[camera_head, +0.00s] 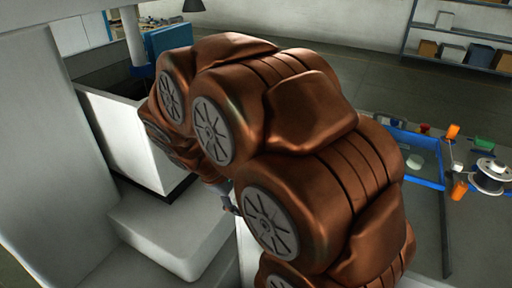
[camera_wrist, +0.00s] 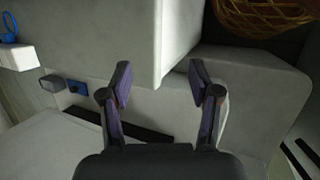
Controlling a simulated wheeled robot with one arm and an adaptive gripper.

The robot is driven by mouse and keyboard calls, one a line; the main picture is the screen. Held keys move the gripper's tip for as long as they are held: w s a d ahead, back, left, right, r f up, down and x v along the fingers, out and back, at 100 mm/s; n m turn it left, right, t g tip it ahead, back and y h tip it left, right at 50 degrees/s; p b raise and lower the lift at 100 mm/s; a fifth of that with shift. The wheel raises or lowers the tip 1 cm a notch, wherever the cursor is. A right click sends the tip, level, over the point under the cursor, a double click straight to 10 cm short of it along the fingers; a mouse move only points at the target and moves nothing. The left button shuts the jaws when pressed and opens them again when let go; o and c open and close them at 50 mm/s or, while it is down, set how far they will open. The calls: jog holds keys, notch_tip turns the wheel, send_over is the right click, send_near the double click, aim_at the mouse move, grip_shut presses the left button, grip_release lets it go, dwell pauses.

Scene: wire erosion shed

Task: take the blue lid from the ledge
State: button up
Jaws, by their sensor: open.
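I cannot make out the blue lid for certain in either view. A small blue piece (camera_wrist: 77,88) shows at the left of the wrist view, beside a small grey block (camera_wrist: 52,83); I cannot tell if it is the lid. My gripper (camera_wrist: 160,80) is open with nothing between its fingers, over pale grey machine surfaces and to the right of that blue piece. In the head view my copper-coloured arm hides most of the gripper and the area around it.
A wicker basket (camera_wrist: 262,15) is at the wrist view's top right. A white box (camera_wrist: 18,57) with a blue loop is at its left. In the head view, a blue-rimmed tray (camera_head: 425,183) and a spool (camera_head: 489,178) are on the right table; shelves (camera_head: 460,36) stand behind.

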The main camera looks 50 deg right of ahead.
jog(key=w+d+f+n+h+p, duration=0.1)
jog(key=w+d+n+h, duration=0.3)
jog(key=w+d, duration=0.95)
jog(key=w+d+f+n+t+h, duration=0.1)
jog(key=w+d+f+n, duration=0.3)
jog(key=w+d+f, duration=0.1)
jog(key=w+d+f+n+t+h+p, duration=0.1)
jog(key=w+d+f+n, duration=0.3)
jog(key=d, duration=0.5)
jog(key=w+d+f+n+t+h+p, duration=0.1)
jog(key=w+d+f+n+t+h, duration=0.1)
jog(key=w+d+f+n, duration=0.3)
jog(key=shift+w+d+f+t, duration=0.25)
jog(key=shift+w+f, duration=0.25)
jog(key=shift+w, duration=0.3)
jog(key=shift+w+d+f+t, duration=0.15)
jog(key=shift+w+d+f, duration=0.2)
jog(key=shift+w+f, duration=0.35)
jog(key=shift+w+d+f+t, duration=0.2)
jog(key=shift+w+d+f, duration=0.15)
jog(key=shift+w, duration=0.6)
jog(key=shift+w+d+f+n, duration=0.25)
jog(key=shift+f+n, duration=0.15)
jog(key=shift+f, duration=0.1)
jog(key=shift+f+p+x, duration=0.2)
jog(key=shift+p+x, duration=1.8)
jog(key=shift+x, duration=1.8)
jog(key=shift+a, duration=0.1)
grip_shut()
